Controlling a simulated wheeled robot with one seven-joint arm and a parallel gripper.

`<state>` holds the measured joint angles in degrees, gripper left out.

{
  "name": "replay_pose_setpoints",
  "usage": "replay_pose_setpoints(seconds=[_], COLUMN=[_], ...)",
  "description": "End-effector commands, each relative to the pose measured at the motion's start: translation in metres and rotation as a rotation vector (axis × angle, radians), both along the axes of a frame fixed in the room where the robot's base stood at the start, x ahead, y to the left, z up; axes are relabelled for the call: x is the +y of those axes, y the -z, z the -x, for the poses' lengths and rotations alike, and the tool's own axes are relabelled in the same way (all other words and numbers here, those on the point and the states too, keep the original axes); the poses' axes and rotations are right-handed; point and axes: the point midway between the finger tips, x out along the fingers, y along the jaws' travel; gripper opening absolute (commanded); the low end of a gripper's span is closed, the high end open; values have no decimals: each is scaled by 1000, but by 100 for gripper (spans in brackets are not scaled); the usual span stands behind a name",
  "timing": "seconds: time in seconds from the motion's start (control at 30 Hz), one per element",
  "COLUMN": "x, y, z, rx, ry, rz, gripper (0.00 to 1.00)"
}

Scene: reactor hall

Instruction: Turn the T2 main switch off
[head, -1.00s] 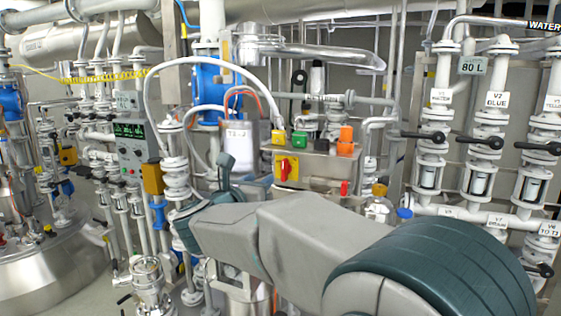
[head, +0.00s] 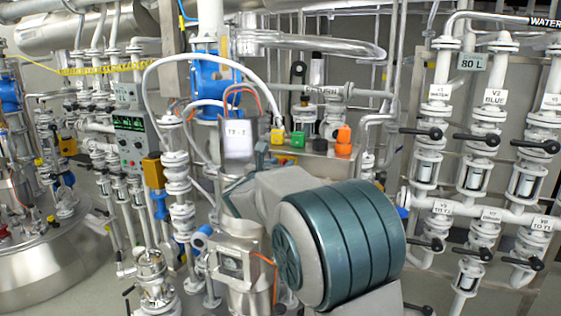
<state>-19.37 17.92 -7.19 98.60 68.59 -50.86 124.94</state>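The red-and-yellow rotary main switch is hidden in the head view, behind my arm. It sits on the front of a steel box (head: 318,152), and only the top part of that box shows. My arm's large dark-green-banded joint and grey links cover the box front. A small dark piece of my wrist shows just left of the box. My gripper's fingers are not visible, so its distance from the switch cannot be told.
A yellow connector (head: 278,136), a green connector (head: 298,139) and an orange fitting (head: 343,141) stand on the box. Valve columns with black handles (head: 475,140) stand right. A control panel (head: 133,145) is at left.

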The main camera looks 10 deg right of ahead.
Motion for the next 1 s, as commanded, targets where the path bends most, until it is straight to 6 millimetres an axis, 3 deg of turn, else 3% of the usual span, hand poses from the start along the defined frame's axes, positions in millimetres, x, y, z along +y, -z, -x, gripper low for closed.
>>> replay_pose_setpoints(seconds=[0.27,0.4,0.77,1.0], x=[-1,-1,0,3], y=[0,0,1,3], z=[-1,-1,-1,-3], rx=[0,0,16,84], ry=[0,0,0,-1], rz=[0,0,23,126], gripper=[34,0,0,0])
